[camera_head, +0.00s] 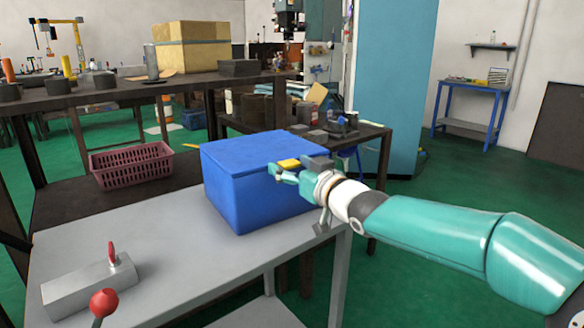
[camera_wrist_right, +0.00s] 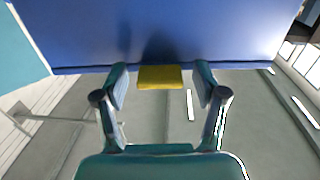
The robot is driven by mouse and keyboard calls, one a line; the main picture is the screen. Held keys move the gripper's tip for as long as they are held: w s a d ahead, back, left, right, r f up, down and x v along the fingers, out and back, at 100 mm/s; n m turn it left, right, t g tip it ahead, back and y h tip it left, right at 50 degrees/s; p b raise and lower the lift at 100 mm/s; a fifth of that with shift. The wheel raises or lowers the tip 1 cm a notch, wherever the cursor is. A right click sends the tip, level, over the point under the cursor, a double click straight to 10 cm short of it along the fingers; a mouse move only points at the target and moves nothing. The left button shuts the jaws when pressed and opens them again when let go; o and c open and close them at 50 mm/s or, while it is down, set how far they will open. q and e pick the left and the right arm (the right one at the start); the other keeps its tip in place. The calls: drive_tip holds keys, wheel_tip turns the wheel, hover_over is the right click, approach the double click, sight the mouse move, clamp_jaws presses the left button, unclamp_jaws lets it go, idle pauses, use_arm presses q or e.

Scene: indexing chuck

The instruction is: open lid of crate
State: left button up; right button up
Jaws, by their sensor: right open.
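The blue crate (camera_head: 240,200) stands on the grey table with its flat blue lid (camera_head: 250,152) closed. A yellow tab (camera_head: 289,164) sits at the lid's right edge. My right gripper (camera_head: 279,172) is at that edge, beside the tab. In the right wrist view, my right gripper (camera_wrist_right: 160,88) is open, with one finger on each side of the yellow tab (camera_wrist_right: 160,78) and a gap to each. The blue lid (camera_wrist_right: 170,35) fills the top of that view. My left gripper is not seen.
The grey table (camera_head: 150,255) carries a metal block with a red-knobbed lever (camera_head: 90,285) at front left. A pink basket (camera_head: 132,165) lies on a dark surface behind. A dark bench with a cardboard box (camera_head: 190,45) stands farther back. The tabletop left of the crate is clear.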

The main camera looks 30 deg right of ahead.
drive_tip(key=shift+c, duration=0.3)
clamp_jaws()
drive_tip(key=shift+r, duration=0.15)
